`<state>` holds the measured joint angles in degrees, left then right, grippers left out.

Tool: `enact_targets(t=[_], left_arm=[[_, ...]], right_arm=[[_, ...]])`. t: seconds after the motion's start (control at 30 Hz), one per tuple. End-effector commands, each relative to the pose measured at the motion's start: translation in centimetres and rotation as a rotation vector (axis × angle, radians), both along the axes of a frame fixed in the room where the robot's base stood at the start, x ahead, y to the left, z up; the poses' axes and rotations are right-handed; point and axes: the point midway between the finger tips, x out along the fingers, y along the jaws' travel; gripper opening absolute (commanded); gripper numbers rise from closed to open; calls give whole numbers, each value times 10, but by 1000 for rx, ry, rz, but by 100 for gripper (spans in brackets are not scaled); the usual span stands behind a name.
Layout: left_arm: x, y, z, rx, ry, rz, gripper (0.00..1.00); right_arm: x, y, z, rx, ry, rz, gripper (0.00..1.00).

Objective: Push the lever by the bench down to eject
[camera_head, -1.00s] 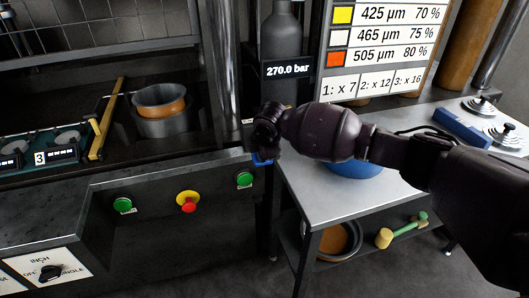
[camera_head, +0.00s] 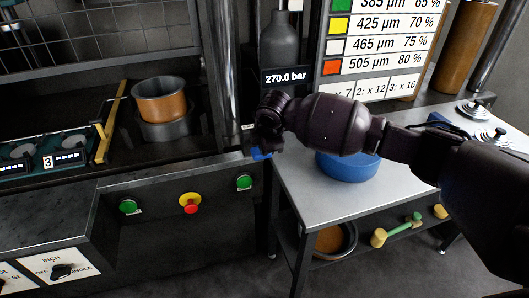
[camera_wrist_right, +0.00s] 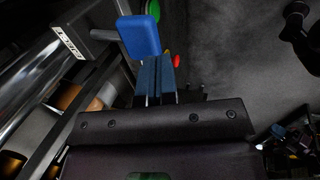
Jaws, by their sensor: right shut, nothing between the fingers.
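The lever's bright blue handle (camera_wrist_right: 140,37) is at the top of the right wrist view, on a dark bar (camera_wrist_right: 103,34) beside a small white label (camera_wrist_right: 68,42). In the head view only a bit of blue (camera_head: 260,154) shows below my right gripper (camera_head: 263,138). My right gripper's dark blue fingers (camera_wrist_right: 157,76) are together and empty. They lie just under the handle in the wrist picture; whether they touch it I cannot tell. A copper-coloured pot (camera_head: 162,105) stands up out of a grey ring (camera_head: 170,130) in the bench. My left gripper is not seen.
Green buttons (camera_head: 244,182) and a red-on-yellow button (camera_head: 190,204) are on the bench front. A side table (camera_head: 325,205) stands to the right, with a blue bowl (camera_head: 347,166) under my right arm. A grey cylinder (camera_head: 286,42) stands behind.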

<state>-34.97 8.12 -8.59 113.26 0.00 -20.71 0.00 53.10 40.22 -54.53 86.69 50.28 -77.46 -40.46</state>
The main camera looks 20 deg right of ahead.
Motion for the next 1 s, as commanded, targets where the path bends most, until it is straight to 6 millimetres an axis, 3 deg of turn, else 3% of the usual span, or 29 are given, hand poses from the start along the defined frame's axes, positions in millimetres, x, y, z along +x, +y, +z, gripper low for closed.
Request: enact_targets(t=[0.1, 0.33, 1.0], left_arm=[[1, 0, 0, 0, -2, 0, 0], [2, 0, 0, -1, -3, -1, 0], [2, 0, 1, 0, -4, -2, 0]], right_arm=[[-9, 0, 21, 1, -3, 1, 0], [-19, -1, 47, 0, -3, 0, 0], [-22, -1, 53, 0, -2, 0, 0]])
